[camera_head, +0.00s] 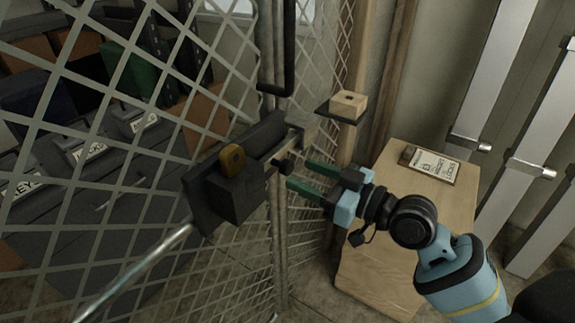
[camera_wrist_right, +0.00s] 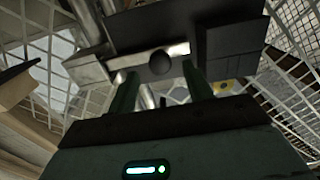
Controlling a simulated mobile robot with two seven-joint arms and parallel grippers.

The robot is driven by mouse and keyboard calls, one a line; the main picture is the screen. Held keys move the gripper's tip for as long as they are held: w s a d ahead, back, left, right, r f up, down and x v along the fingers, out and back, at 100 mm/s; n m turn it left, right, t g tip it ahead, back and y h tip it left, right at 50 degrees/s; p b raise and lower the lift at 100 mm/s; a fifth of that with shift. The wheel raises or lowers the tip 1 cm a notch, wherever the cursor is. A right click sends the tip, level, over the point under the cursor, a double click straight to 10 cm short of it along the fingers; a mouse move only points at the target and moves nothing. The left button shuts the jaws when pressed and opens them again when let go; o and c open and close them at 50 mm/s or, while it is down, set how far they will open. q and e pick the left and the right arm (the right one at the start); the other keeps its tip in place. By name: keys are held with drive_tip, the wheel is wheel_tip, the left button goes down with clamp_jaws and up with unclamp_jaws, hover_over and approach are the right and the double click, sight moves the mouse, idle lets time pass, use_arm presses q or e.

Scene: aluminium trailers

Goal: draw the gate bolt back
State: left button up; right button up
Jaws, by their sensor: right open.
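The gate bolt is a pale metal bar (camera_head: 284,150) showing at the right end of a dark housing (camera_head: 236,196) on the mesh gate. A dark round knob (camera_head: 283,166) sticks out from it. In the right wrist view the knob (camera_wrist_right: 160,62) stands in front of the bar (camera_wrist_right: 178,50). My right gripper (camera_head: 299,175) is open, its green fingers pointing left at the knob. In the right wrist view its fingers (camera_wrist_right: 160,80) lie on either side below the knob, with a gap between them; contact cannot be told. My left gripper is not in view.
A yellow-brown tag or lock (camera_head: 232,157) sits on the housing. A black upright handle (camera_head: 276,50) is above the bolt. A small shelf holds a wooden block (camera_head: 348,104). A wooden cabinet (camera_head: 385,275) with a sign (camera_head: 433,166) stands behind my right arm.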

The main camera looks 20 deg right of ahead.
sight(291, 169)
drive_tip(key=shift+p+x, duration=0.3)
drive_tip(key=shift+x, duration=2.3)
clamp_jaws()
